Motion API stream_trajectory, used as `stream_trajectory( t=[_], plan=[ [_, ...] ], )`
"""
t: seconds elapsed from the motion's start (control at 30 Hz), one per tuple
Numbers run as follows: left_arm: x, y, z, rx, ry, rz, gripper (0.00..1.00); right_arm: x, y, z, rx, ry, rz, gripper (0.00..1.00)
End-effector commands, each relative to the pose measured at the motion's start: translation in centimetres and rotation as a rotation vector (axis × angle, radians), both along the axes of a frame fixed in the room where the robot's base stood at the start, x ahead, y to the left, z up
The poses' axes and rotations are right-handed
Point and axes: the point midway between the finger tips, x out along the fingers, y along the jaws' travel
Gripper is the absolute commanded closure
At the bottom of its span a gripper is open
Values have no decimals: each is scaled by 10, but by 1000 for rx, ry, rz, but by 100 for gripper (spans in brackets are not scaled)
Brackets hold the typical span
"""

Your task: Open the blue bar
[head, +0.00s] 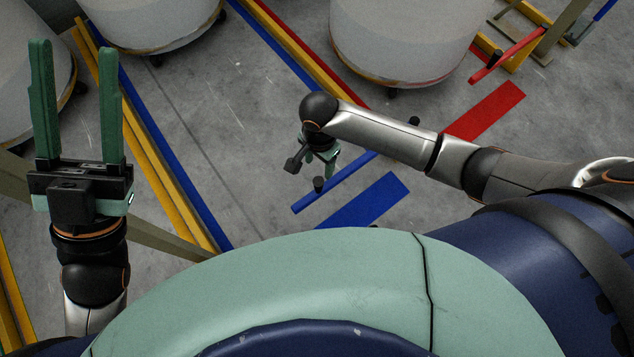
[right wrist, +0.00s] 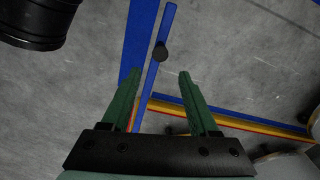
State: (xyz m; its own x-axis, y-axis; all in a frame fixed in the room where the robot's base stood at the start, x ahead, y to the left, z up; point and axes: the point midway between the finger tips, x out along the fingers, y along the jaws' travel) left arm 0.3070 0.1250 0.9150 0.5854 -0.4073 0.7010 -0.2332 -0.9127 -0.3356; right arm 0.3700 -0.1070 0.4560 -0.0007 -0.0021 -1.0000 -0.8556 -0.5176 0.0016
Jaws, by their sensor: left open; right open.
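The blue bar (head: 338,182) is a thin straight bar with an upright black knob (head: 318,184) near its lower-left end. Its far part passes behind my right arm in the head view. My right gripper (head: 325,158) is open and points down, close to the bar and the knob. In the right wrist view the blue bar (right wrist: 151,90) runs between the two open fingers (right wrist: 160,72), with the black knob (right wrist: 160,53) just beyond their tips. I see no contact. My left gripper (head: 75,48) is open and empty, far to the left.
A blue floor patch (head: 365,203) lies beside the bar. A red bar (head: 508,56) and a red floor patch (head: 487,110) are at the upper right. Large pale drums (head: 405,35) stand along the back. Blue and yellow strips (head: 165,150) cross the grey floor.

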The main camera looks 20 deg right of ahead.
Motion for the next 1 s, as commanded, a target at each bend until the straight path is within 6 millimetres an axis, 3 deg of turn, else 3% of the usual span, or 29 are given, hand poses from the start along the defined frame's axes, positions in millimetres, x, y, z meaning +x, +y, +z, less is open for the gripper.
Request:
stream_trajectory(
  t=[0.6, 1.0],
  plan=[
    [3, -6, -70, -17, 46, -42, 51, 0, 0, -109, 1, -1, 0, 39],
    [4, -8, -78, -3, 50, -36, 51, 0, 0, -122, 2, -1, 0, 39]
  ],
)
